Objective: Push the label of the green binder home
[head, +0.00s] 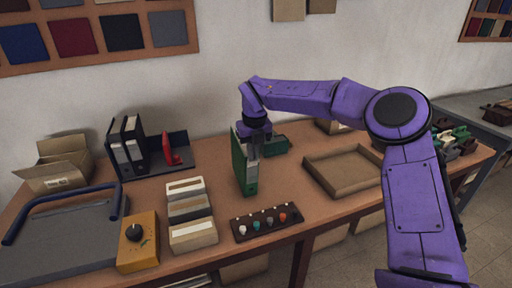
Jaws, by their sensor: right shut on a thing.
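The green binder (239,165) stands upright near the middle of the table, its spine facing the front. A pale label (252,171) shows on the upper part of the spine. My right gripper (255,151) points down at the top of the spine and is shut on the label's upper end. The fingertips are small and dark here, and the gripper hides part of the binder's top edge. How deep the label sits in its pocket is hard to tell. My left gripper is not in view.
A dark green object (276,145) lies just behind the binder. A strip with coloured knobs (266,222) is in front, card boxes (193,235) at left, and an empty brown tray (345,190) at right. Black binders (118,155) stand at the back left.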

